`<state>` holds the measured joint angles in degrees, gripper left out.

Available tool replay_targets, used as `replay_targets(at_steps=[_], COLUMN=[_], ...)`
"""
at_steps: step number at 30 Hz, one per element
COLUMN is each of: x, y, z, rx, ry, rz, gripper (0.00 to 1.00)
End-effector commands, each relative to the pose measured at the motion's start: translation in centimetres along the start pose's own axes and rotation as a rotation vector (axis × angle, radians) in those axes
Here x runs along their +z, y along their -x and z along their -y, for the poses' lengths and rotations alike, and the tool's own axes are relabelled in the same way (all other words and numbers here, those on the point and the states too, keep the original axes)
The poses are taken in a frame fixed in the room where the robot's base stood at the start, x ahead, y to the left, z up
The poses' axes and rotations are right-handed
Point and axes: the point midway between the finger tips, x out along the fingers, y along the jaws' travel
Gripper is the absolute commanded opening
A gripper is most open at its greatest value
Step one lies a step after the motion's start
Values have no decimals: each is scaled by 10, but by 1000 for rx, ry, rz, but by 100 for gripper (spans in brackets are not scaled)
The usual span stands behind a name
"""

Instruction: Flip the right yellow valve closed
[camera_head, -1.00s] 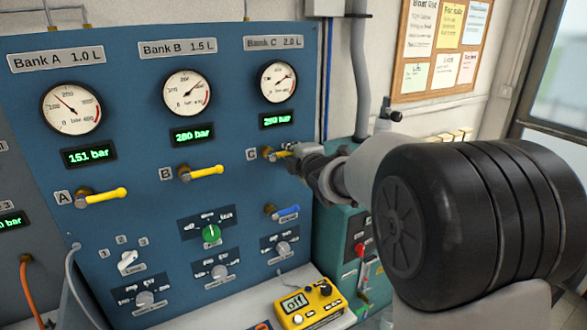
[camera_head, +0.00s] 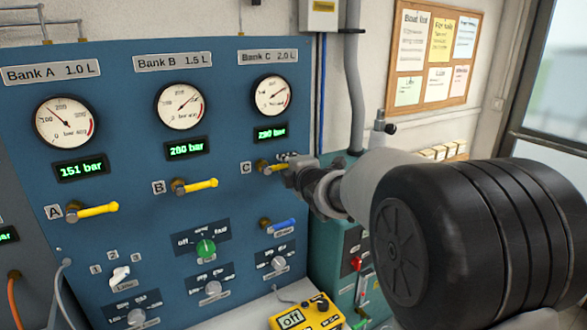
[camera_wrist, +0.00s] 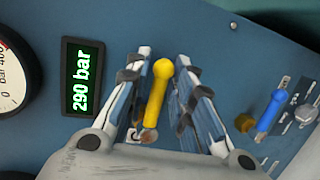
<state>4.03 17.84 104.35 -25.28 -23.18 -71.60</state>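The right yellow valve, marked C, has its brass body and handle (camera_head: 268,167) under the Bank C gauge, mostly covered by my gripper (camera_head: 287,160) in the head view. In the wrist view its yellow handle (camera_wrist: 157,95) stands between the two fingers of my gripper (camera_wrist: 163,55), with a round knob at its far end. The fingers are open, with a visible gap on each side of the handle. The display beside it (camera_wrist: 83,77) reads 290 bar.
Yellow valves A (camera_head: 95,210) and B (camera_head: 198,186) lie to the left on the blue panel (camera_head: 130,90). A blue valve (camera_head: 280,225) sits below valve C. A green knob (camera_head: 206,248) and several grey knobs are lower. A yellow meter (camera_head: 305,315) stands below.

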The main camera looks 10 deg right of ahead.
Motion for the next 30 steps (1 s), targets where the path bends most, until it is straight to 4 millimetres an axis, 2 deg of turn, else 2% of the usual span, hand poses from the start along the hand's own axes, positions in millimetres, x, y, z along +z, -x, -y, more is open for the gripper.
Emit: replay_targets(at_steps=[5,12,16,21,30], x=[0,1,1,0,0], y=[30,82,102,114,116], z=[-2,-2,-2,-1,0], rx=[3,4,4,1,1], ry=[0,0,1,1,0], rz=[1,2,2,1,1], gripper=[22,22,22,22,22])
